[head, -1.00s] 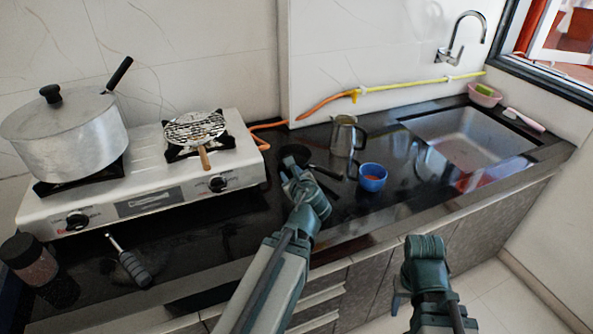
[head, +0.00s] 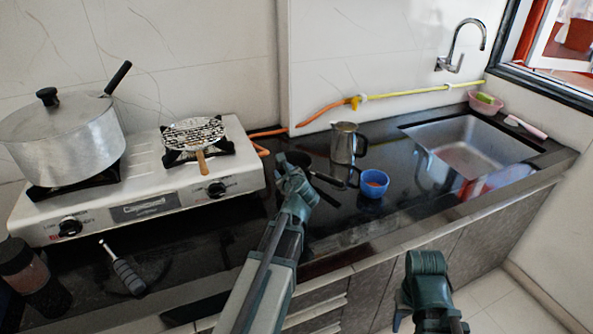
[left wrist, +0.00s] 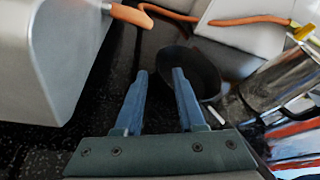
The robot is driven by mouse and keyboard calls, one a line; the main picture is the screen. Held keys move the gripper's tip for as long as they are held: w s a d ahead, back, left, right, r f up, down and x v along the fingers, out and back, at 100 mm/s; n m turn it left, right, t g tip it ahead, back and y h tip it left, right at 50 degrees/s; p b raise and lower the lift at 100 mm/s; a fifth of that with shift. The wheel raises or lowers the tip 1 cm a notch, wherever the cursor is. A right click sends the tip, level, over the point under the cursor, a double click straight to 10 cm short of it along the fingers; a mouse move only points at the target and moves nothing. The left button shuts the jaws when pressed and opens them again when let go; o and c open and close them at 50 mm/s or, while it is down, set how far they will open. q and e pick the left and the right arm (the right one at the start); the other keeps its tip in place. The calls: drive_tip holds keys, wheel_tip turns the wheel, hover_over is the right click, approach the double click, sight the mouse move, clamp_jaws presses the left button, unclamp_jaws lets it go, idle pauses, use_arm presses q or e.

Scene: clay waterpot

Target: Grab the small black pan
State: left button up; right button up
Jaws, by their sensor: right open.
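The small black pan (head: 298,157) lies on the dark counter just right of the stove, its black handle (head: 328,179) pointing right toward the blue cup. My left gripper (head: 287,168) is in front of the pan and hides part of it. In the left wrist view the two blue fingers (left wrist: 160,76) are apart with nothing between them. The round pan (left wrist: 200,72) shows just beyond the fingertips, partly behind the right finger. I cannot tell whether they touch. My right gripper (head: 425,262) is open, in front of the counter, away from the pan.
A white gas stove (head: 150,190) with a large pot (head: 68,140) and a wire grill (head: 192,132) stands left. A metal pitcher (head: 343,143) and a blue cup (head: 372,184) stand right of the pan. An orange hose (head: 325,116) runs behind. The sink (head: 470,150) is farther right.

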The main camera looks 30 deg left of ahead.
use_arm(q)
drive_tip(key=b+x, duration=0.1)
drive_tip(key=x, duration=0.4)
drive_tip(key=shift+a+b, duration=0.15)
drive_tip(key=shift+b, duration=0.15)
drive_tip(key=shift+s, duration=0.15)
clamp_jaws()
idle(0.9)
